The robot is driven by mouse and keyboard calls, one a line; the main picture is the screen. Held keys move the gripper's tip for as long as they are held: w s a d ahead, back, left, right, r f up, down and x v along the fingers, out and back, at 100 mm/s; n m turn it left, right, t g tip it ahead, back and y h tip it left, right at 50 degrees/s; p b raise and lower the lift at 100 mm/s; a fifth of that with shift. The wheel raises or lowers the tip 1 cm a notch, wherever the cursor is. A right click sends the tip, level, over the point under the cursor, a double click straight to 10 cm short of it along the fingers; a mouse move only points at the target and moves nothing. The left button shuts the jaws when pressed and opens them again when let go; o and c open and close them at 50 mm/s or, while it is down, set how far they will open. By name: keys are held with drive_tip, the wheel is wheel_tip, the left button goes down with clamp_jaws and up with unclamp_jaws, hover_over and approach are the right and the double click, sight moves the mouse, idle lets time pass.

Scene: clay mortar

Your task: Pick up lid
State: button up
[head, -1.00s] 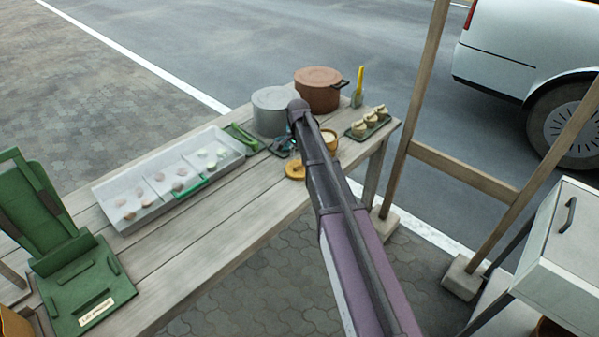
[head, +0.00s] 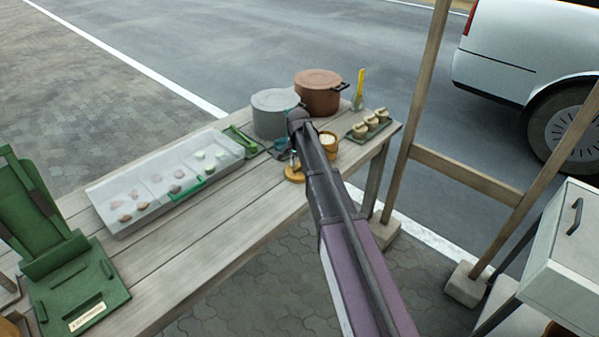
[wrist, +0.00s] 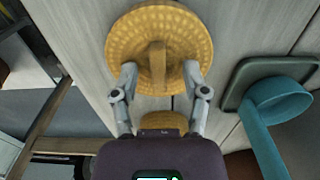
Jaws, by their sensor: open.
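The lid (wrist: 118,45) is round, yellow-tan and woven-looking, with a raised bar handle (wrist: 157,58) across its middle. It lies on the wooden table near the front edge, and it also shows in the head view (head: 292,177). My gripper (wrist: 160,70) is open, with one finger on each side of the handle and a gap on both sides. The fingertips overlap the lid's near part in the wrist view; whether they touch it I cannot tell. In the head view my gripper (head: 294,159) is at the lid, partly hidden by my arm.
A tan pot with pale contents (head: 327,139) stands close to the lid. A teal ladle (wrist: 275,105) rests by a dark green tray (wrist: 240,80). A grey pot (head: 272,118), a brown pot (head: 318,92) and a clear sectioned tray (head: 120,222) stand on the table (head: 225,215).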

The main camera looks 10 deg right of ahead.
sight(298, 166)
clamp_jaws()
drive_tip(key=shift+r, duration=0.1)
idle(0.4)
wheel_tip(298, 166, up, 4)
drive_tip(key=p, duration=0.3)
drive_tip(key=shift+f+p, duration=0.25)
drive_tip(key=shift+p, duration=0.15)
drive_tip(key=s+d+r+p, duration=0.1)
drive_tip(key=s, duration=1.5)
drive_tip(key=shift+r, duration=0.15)
drive_tip(key=shift+s, duration=0.1)
